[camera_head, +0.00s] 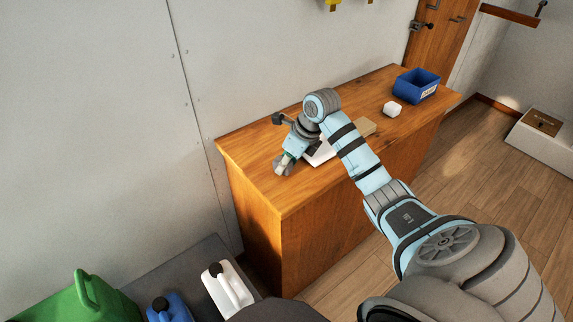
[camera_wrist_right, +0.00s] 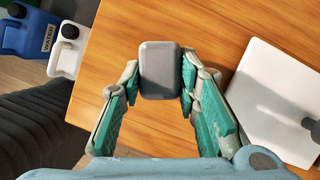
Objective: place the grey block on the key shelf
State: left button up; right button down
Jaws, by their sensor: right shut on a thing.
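The grey block (camera_wrist_right: 160,70) is a small rounded block in the right wrist view. My right gripper (camera_wrist_right: 158,88) is shut on it, with a teal finger on each side. In the head view my right gripper (camera_head: 283,165) is over the near left part of the wooden counter (camera_head: 250,165), and the block is hard to make out there. I cannot tell whether the block touches the counter top. A wooden wall shelf (camera_head: 510,15) is at the top right of the head view; I cannot tell whether it is the key shelf. My left gripper is not in view.
A white flat object (camera_wrist_right: 275,100) lies beside the gripper. A tan block (camera_head: 364,127), a white block (camera_head: 392,109) and a blue bin (camera_head: 416,85) stand farther along the counter. Green (camera_head: 85,305), blue (camera_head: 170,308) and white (camera_head: 228,290) canisters stand at the lower left.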

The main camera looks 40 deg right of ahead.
jog(key=shift+s+f, duration=0.15)
jog(key=shift+f, duration=0.3)
jog(key=shift+s+r, duration=0.2)
jog(key=shift+s, duration=0.1)
jog(key=shift+w+f, duration=0.1)
jog(key=shift+f, duration=0.15)
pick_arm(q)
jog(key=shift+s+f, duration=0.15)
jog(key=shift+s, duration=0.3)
pick_arm(e)
jog(key=c, duration=1.2)
grip_release()
jog(key=shift+r, duration=0.1)
jog(key=shift+r, duration=0.3)
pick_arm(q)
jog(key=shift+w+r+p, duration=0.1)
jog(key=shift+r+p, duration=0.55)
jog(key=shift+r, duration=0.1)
pick_arm(e)
jog(key=v, duration=1.1)
jog(key=shift+s+r, duration=0.25)
jog(key=shift+r, duration=0.05)
